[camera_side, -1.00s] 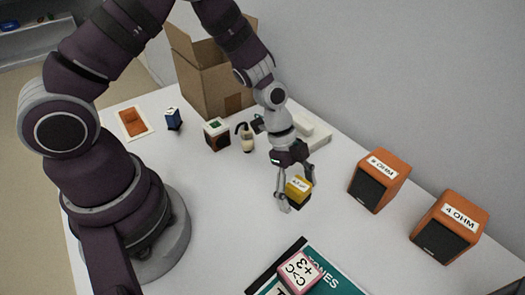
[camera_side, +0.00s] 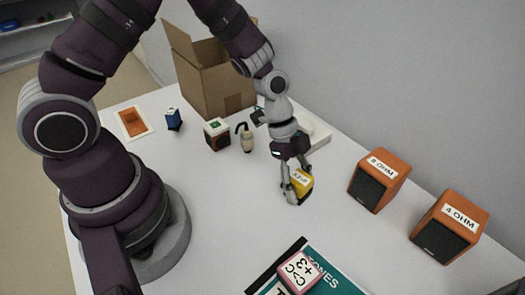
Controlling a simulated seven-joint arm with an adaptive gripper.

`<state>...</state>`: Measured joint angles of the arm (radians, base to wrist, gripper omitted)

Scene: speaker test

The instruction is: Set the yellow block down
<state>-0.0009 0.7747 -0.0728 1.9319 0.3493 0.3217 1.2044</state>
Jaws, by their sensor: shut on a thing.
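The yellow block (camera_side: 303,181) has a white label with dark print on its top and a dark lower part. My gripper (camera_side: 296,190) is shut on it, near the middle of the white table (camera_side: 225,215). The block is tilted in the fingers, its label facing up and to the left. One finger covers part of its left side. I cannot tell whether its lower edge touches the table.
Two orange speakers, 8 OHM (camera_side: 385,165) and 4 OHM (camera_side: 460,212), stand at the right. A pink-edged block (camera_side: 299,272) lies on a teal book (camera_side: 335,285) in front.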

